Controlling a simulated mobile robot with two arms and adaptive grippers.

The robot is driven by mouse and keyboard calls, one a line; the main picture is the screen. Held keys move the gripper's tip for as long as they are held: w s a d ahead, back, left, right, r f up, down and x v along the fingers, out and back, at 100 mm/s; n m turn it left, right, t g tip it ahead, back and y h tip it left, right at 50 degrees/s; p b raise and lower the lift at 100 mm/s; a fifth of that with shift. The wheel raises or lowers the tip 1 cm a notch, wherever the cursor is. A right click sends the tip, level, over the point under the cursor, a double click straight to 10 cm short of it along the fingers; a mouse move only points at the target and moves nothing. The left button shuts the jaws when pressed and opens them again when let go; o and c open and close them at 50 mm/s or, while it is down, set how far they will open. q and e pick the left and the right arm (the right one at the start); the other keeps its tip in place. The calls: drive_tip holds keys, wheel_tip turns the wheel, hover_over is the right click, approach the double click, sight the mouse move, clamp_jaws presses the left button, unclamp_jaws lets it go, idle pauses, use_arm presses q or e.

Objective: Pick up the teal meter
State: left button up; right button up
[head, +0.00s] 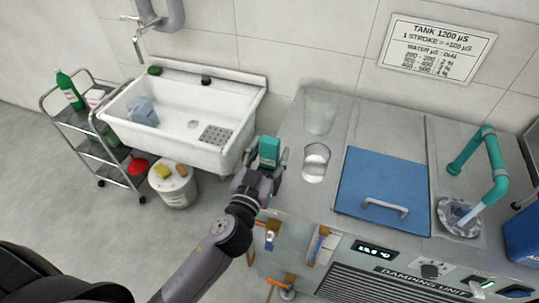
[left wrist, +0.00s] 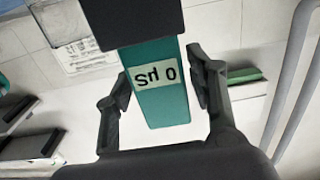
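The teal meter (head: 269,150) is a small upright block beside the left edge of the steel counter. In the left wrist view the meter (left wrist: 162,95) has a dark upper end and a pale display that appears upside down, reading about "0 µS". My left gripper (head: 266,164) has one finger on each side of it. The meter's lower end is partly hidden by the gripper in the head view. My right gripper is not in view.
The counter holds a glass beaker (head: 315,163), a clear container (head: 320,111), a blue lid (head: 383,187) with a handle, and a teal pipe (head: 494,165). A white sink (head: 231,141), a trolley (head: 102,150) and a bucket (head: 177,192) stand left.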

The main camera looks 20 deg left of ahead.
use_arm(q)
drive_tip(key=c, duration=1)
drive_tip(key=shift+o, duration=0.2)
